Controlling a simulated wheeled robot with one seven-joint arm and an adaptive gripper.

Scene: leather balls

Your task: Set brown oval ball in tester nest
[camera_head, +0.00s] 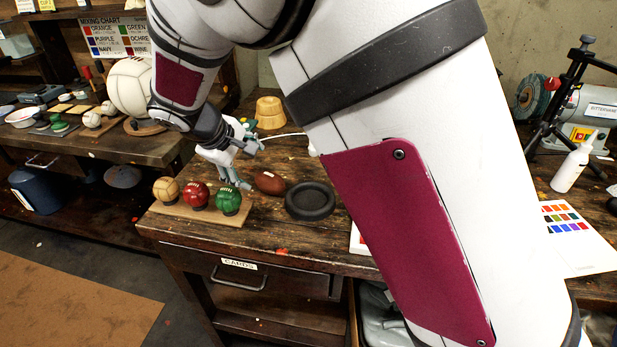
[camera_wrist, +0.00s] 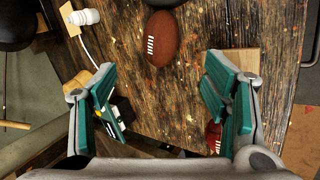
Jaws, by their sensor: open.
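The brown oval ball (camera_head: 270,182) lies on the wooden workbench, between the row of small balls and a black round ring-shaped dish (camera_head: 310,200), which looks like the tester nest. In the wrist view the ball (camera_wrist: 161,38), with white lacing, lies beyond my fingertips near the top. A dark edge above it there is probably the dish. My gripper (camera_head: 243,164) is just left of the brown ball in the head view. Its green-padded fingers (camera_wrist: 160,88) are wide apart with nothing between them. The dish is empty.
A wooden board (camera_head: 180,207) holds a tan ball (camera_head: 166,190), a red ball (camera_head: 195,194) and a green ball (camera_head: 228,200) at the bench's front left. A yellowish block (camera_head: 270,112) stands behind. My arm hides much of the bench's right side.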

